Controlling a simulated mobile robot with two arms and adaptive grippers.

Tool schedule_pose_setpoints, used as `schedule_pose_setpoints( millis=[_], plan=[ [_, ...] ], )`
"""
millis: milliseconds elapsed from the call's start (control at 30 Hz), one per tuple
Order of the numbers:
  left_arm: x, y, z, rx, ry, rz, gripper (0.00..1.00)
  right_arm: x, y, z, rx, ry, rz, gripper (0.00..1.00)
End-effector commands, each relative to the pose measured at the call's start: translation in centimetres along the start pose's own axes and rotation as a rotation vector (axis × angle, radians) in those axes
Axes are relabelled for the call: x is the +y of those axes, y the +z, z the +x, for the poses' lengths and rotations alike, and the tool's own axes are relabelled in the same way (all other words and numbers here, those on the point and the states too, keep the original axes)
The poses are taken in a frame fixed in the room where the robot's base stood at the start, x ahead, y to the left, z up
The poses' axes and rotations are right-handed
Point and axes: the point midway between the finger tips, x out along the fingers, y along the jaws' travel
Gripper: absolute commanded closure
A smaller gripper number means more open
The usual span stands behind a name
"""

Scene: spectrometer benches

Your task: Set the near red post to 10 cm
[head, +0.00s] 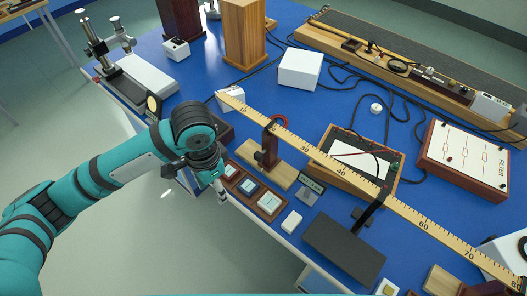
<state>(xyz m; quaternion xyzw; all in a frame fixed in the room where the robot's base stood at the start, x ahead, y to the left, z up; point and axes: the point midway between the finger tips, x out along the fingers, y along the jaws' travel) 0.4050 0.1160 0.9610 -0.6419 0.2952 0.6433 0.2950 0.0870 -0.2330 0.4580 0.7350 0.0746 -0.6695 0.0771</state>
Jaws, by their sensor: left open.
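The near red post (270,142) stands upright on a pale wooden foot (262,172), beside the long yellow scale (336,164). It meets the scale between the marks that look like 10 and 30; the exact reading is too small to tell. My left gripper (221,193) is open and points down near the bench's front edge, left of and nearer than the post's foot. It is apart from the post and holds nothing that I can see. My right gripper does not show.
Small framed panels (247,187) lie between my left gripper and the post's foot. A dark plate (345,246) and a boxed meter (357,160) stand to the right. A white box (300,68) is behind the scale. Black cables cross the blue bench top.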

Motion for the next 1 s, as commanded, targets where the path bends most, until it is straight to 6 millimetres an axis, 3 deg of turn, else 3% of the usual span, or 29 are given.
schedule_pose_setpoints(
  millis=[500,633,833,1000],
  plan=[
    [0.0,0.0,0.0,0.002,0.000,0.000,0.54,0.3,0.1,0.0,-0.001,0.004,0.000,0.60],
    [0.4,-0.6,1.3,0.052,0.021,-0.020,0.54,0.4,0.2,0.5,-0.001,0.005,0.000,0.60],
    [1.3,-4.1,6.4,0.397,0.101,-0.159,0.54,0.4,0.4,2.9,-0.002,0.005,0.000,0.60],
    [-0.2,-5.8,8.5,0.789,0.090,-0.284,0.54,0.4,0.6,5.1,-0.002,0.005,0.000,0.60]
  ],
)
